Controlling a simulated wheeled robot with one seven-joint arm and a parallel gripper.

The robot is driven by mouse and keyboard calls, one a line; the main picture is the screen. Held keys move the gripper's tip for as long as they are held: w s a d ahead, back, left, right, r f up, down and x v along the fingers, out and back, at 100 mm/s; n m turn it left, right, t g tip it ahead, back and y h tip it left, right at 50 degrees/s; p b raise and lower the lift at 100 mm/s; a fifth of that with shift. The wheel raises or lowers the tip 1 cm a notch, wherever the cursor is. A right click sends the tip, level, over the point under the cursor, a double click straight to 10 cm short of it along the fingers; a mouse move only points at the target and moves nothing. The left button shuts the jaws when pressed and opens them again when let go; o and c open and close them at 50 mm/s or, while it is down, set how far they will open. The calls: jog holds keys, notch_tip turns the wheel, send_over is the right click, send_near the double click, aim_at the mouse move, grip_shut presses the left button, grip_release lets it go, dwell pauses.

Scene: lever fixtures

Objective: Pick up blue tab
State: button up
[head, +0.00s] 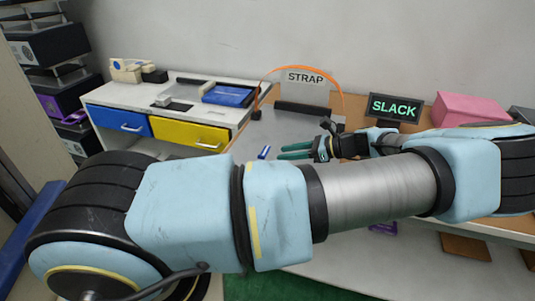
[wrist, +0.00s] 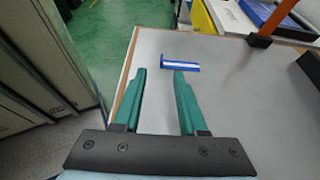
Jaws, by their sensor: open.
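The blue tab (wrist: 180,66), a small blue piece with a white stripe, lies flat on the grey tabletop. It also shows in the head view (head: 264,152), just left of the fingertips. My gripper (wrist: 159,72) is open and empty, with two green fingers. In the wrist view the tab lies just beyond the fingertips, mostly ahead of the right finger and off to the right of the gap. In the head view my gripper (head: 281,152) points left toward the tab; contact cannot be told.
An orange strap (head: 302,68) arches over the sign marked STRAP (head: 305,80). A SLACK display (head: 394,107) and a pink block (head: 470,109) stand at the back right. A bench with a blue drawer (head: 118,121) and a yellow drawer (head: 188,135) is at the left. The tabletop around the tab is clear.

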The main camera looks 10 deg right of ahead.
aim_at(262, 155)
jog(key=p+x, duration=0.3)
jog(key=x, duration=0.3)
jog(key=shift+w+a+r, duration=0.1)
jog(key=shift+w, duration=0.1)
jog(key=shift+w+a+f, duration=0.2)
jog(key=shift+a+f, duration=0.15)
jog(key=shift+a, duration=0.05)
grip_shut()
